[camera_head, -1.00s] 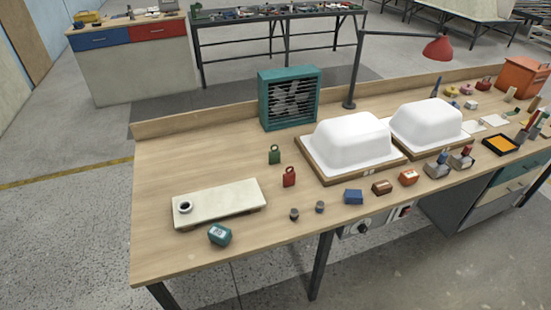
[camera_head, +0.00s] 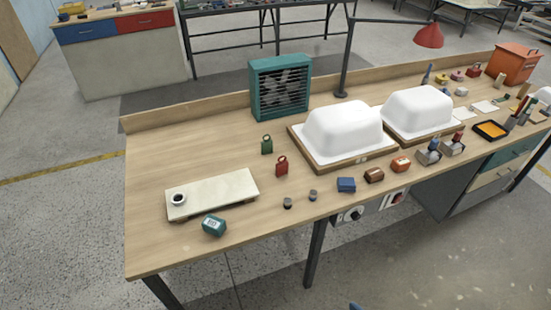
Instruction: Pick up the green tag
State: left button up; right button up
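The green tag (camera_head: 267,145) stands on the wooden workbench, a small dark green block with a loop handle on top. It is in front of the teal fan and left of the nearer white tub shell. A red tag (camera_head: 282,166) of the same shape stands just in front of it and to the right, apart from it. Neither of my grippers shows in the head view. A small blue shape at the bottom edge is too cut off to identify.
A teal fan (camera_head: 281,87) stands behind the tag. White tub shells (camera_head: 343,130) on wooden boards fill the middle. A pale slab (camera_head: 222,193) and a teal box (camera_head: 214,225) are at the left. Small blocks line the front edge. Bare wood lies left of the tag.

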aim_at(266, 146)
jog(key=i+l, duration=0.55)
jog(key=i+l+u, duration=0.45)
jog(key=l+u, duration=0.25)
jog(key=i+l, duration=0.05)
jog(key=l, duration=0.05)
